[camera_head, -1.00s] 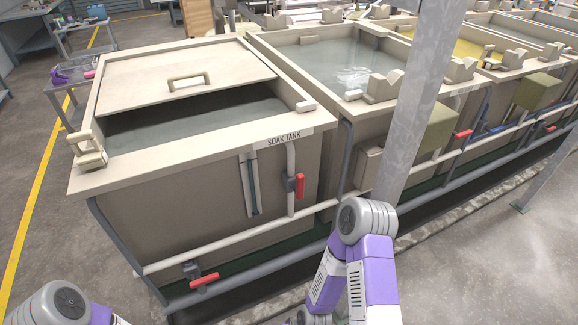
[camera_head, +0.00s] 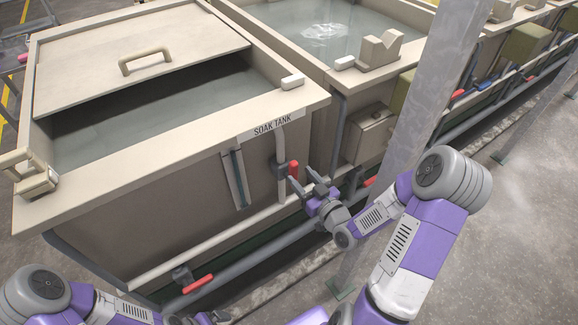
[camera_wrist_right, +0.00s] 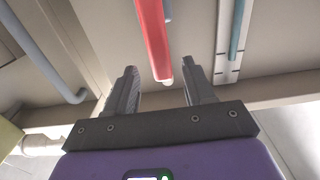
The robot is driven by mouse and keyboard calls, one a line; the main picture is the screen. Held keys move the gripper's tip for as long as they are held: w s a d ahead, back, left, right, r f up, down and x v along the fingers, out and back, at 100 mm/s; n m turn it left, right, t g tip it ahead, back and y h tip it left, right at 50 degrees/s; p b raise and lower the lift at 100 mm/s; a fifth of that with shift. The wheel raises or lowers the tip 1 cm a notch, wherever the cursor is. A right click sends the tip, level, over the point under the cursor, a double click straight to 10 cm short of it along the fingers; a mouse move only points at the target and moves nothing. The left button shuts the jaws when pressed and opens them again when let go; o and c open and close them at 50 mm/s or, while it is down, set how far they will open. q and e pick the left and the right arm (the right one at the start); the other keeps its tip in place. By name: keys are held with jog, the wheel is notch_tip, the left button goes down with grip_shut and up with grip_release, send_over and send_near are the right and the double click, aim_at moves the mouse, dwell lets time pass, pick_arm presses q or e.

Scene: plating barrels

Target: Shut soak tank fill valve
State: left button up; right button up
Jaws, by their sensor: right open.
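The soak tank (camera_head: 110,205) carries a "SOAK TANK" label (camera_head: 272,126). Below the label, a short upright pipe bears a grey valve (camera_head: 281,171) with a red handle (camera_head: 293,170), which stands roughly upright, along the pipe. My right gripper (camera_head: 302,182) is open and empty, its fingers close to the handle's lower end. In the right wrist view the red handle (camera_wrist_right: 154,38) comes down toward the gap between the open fingers (camera_wrist_right: 160,80); contact cannot be told. My left gripper (camera_head: 210,317) shows only in part at the bottom edge.
A second valve with a red handle (camera_head: 198,284) sits low on the tank's front, by a pale horizontal pipe. A grey steel post (camera_head: 405,140) stands right of the valve, close to my right arm. A half-open lid (camera_head: 90,68) covers part of the tank.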

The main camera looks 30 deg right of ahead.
aim_at(290, 165)
jog(key=shift+w+a+f+b, duration=0.15)
jog(key=shift+w+b, duration=0.95)
jog(key=shift+b, duration=0.1)
jog(key=shift+w+a, duration=0.15)
jog(key=shift+w, duration=2.05)
grip_shut()
